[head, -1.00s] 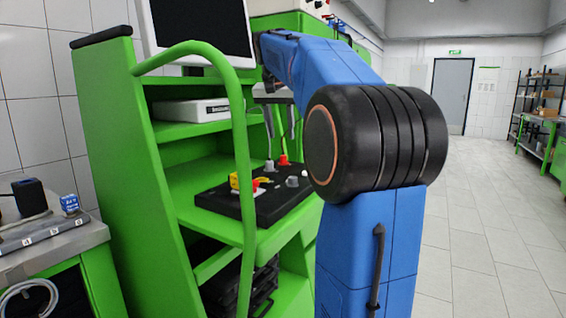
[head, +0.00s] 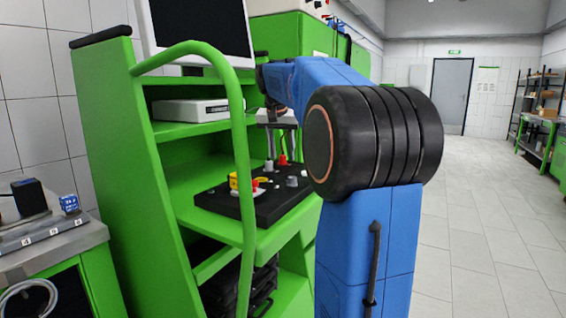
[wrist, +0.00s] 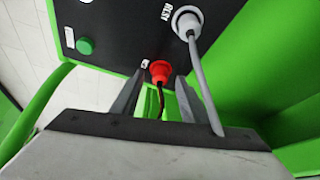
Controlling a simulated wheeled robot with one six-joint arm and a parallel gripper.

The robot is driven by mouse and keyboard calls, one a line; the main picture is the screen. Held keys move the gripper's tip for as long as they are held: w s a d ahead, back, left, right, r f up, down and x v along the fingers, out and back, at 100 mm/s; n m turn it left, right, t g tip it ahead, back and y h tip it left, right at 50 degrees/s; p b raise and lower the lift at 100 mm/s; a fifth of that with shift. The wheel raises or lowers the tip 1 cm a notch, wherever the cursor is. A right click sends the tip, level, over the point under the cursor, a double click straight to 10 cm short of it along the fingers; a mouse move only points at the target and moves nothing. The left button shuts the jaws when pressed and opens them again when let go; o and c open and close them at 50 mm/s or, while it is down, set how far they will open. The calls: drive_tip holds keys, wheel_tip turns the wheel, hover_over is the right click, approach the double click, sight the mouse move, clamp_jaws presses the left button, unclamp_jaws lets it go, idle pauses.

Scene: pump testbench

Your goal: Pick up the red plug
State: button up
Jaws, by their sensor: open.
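The red plug (head: 282,160) stands in the black control panel (head: 262,207) on the green bench. In the wrist view the red plug (wrist: 159,74) has a dark cable running from it back toward my gripper (wrist: 160,80). My gripper is open, with one finger on each side of the plug and cable. Whether a finger touches the plug cannot be told. In the head view my gripper (head: 280,148) points down just above the red plug, partly hidden by my arm.
A grey plug (wrist: 187,22) with a grey cable sits close by; its cable passes beside the right finger. A green button (wrist: 85,46) is on the panel. A yellow-and-red switch (head: 236,181) and a green curved rail (head: 243,150) are left of my gripper.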

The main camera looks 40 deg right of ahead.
sight(282, 155)
drive_tip(key=c, duration=1)
wheel_tip(282, 155, up, 10)
